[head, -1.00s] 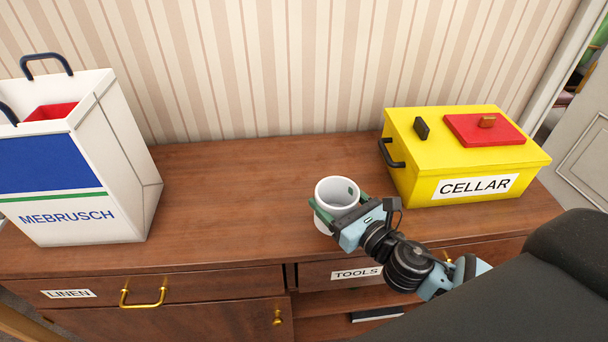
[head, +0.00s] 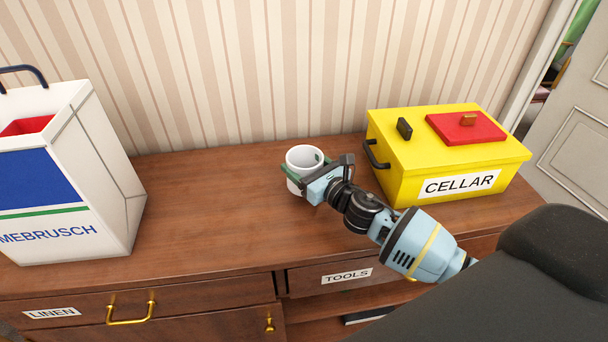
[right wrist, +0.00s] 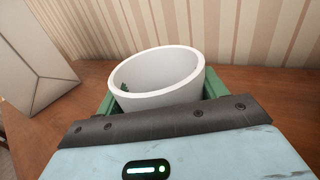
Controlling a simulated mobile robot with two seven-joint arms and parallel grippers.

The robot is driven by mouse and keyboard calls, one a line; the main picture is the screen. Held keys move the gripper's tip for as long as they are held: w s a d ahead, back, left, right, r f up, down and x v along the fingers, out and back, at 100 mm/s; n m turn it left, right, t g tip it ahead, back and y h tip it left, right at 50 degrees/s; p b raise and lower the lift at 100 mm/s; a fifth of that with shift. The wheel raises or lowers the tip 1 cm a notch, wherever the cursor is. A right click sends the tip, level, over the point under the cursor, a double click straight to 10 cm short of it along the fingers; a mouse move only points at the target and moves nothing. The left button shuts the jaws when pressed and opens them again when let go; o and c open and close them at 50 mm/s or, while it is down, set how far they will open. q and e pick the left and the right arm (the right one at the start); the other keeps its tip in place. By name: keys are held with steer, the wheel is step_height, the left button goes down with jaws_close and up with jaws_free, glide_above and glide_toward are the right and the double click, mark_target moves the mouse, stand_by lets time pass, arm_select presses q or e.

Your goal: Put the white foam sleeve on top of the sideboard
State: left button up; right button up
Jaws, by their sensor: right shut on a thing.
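The white foam sleeve (head: 306,160) is a short hollow cylinder, open at the top. It is upright over the middle of the wooden sideboard (head: 220,210), between a bag and a yellow box. My right gripper (head: 303,174) is shut on the sleeve, with its green fingers on either side of the wall. In the right wrist view the sleeve (right wrist: 158,78) stands between the fingers, its rim tilted in the picture. I cannot tell whether its base touches the sideboard top. My left gripper is not in view.
A white and blue bag (head: 100,170) marked MEBRUSCH stands at the left. A yellow box (head: 400,160) marked CELLAR, with a red lid panel, stands at the right. The striped wall is behind. The top between bag and box is otherwise clear.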

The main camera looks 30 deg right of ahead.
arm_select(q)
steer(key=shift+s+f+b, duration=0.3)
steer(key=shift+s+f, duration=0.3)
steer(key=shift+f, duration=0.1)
arm_select(e)
step_height(320, 180, down, 4)
steer(key=shift+s+r, duration=0.15)
steer(key=shift+r, duration=0.05)
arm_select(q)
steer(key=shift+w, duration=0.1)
arm_select(e)
steer(key=shift+f, duration=0.3)
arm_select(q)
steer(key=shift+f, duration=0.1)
arm_select(e)
steer(key=o, duration=0.9)
steer(key=shift+r, duration=0.15)
steer(key=shift+o, duration=0.2)
